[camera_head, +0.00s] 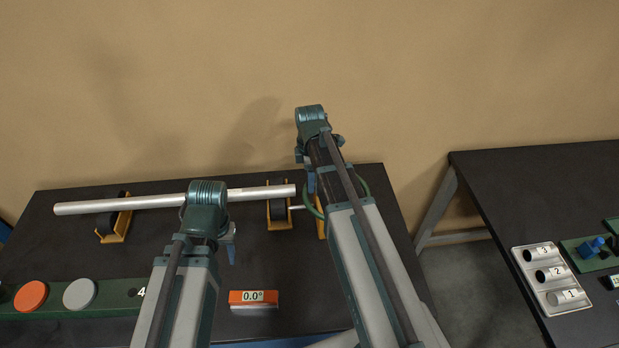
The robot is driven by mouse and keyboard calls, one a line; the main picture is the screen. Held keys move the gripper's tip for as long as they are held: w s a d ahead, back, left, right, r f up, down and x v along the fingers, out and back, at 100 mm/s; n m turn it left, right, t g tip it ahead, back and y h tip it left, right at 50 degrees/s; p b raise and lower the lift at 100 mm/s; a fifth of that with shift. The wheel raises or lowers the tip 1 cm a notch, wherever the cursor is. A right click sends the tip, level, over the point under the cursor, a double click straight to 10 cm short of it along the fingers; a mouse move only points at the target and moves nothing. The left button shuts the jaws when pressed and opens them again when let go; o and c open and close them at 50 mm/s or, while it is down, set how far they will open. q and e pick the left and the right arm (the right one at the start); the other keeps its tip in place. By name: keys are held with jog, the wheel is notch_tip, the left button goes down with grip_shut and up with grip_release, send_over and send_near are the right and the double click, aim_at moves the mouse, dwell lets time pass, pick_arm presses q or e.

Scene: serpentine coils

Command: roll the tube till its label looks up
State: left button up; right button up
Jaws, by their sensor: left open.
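A long pale tube (120,203) lies across black rollers in yellow brackets, a left one (113,228) and a right one (280,216). No label can be made out on its visible side, and my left arm hides part of its middle. A green ring (364,186), like a handwheel, stands just beyond the tube's right end, largely behind my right arm. My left gripper (232,250) is open and empty, in front of the tube. My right gripper (311,181) is by the ring; its jaws are mostly hidden and I cannot tell whether it touches the ring.
An orange display (253,297) reading 0.0° sits at the table's front. A green strip (55,300) with an orange disc and a grey disc lies at front left. A separate right table (510,200) holds a white tray (541,303) with numbered slots and a blue part.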

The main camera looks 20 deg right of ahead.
jog(key=shift+w+r, duration=0.1)
notch_tip(320, 180, up, 14)
jog(key=p, duration=1.4)
jog(key=shift+f, duration=0.2)
jog(key=shift+a+f, duration=0.1)
jog(key=s+a+f+m+h+b, duration=0.1)
jog(key=s+a+f+m+b, duration=1)
jog(key=s+a+f+b, duration=0.5)
jog(key=shift+s+a+f+m+b, duration=0.3)
jog(key=shift+s+a+f+b, duration=0.15)
jog(key=shift+f+b, duration=0.65)
